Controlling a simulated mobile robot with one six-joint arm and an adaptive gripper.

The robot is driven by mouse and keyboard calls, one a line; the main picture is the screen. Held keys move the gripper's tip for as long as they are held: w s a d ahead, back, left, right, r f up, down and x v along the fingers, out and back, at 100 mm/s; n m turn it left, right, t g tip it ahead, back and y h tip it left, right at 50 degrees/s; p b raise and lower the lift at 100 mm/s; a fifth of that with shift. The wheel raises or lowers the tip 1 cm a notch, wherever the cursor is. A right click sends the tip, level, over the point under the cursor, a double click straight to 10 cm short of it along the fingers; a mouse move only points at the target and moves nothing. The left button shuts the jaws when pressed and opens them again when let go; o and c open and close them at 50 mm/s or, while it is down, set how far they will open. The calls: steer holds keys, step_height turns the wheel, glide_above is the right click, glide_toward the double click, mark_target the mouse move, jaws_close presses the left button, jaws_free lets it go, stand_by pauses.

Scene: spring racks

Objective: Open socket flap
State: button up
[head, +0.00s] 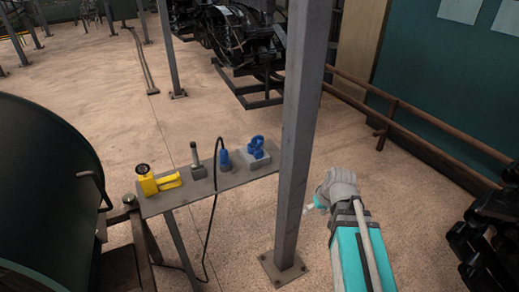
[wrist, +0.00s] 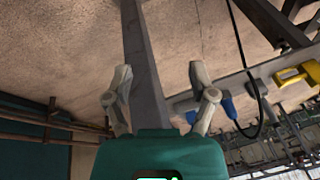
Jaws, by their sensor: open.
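The socket is a grey box (head: 254,163) with a blue socket part (head: 257,147) on top, at the right end of a narrow grey shelf (head: 225,181). I cannot tell how far the blue flap is raised. In the wrist view the grey box (wrist: 183,106) is partly hidden behind the right finger. My gripper (head: 317,205) is open and empty, to the right of the steel post and apart from the socket. In the wrist view its fingers (wrist: 160,70) are spread, with the post seen between them.
A steel post (head: 299,130) stands between my gripper and the shelf. Left of the socket are a blue plug (head: 225,160) with a black cable (head: 213,205), a grey lever tool (head: 197,165) and a yellow tool (head: 157,182). Wooden rails (head: 410,125) run at the right.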

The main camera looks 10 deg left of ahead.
steer(key=w+a+f+n+t+y+b, duration=0.2)
steer(key=w+a+n+t+y+b, duration=0.3)
steer(key=w+a+b, duration=0.5)
steer(key=m+t+y+b, duration=0.1)
steer(key=t+y+b, duration=0.1)
steer(key=t+b, duration=0.55)
glide_toward(261, 144)
steer(key=shift+f+t+v, duration=0.15)
steer(key=shift+v, duration=0.65)
steer(key=shift+f+t+v, duration=0.1)
steer(key=shift+f+v, duration=0.1)
steer(key=shift+v, duration=0.6)
steer(key=shift+w+a, duration=0.1)
steer(key=x, duration=1.3)
steer(key=shift+w+a, duration=0.15)
steer(key=shift+w, duration=0.05)
jaws_close()
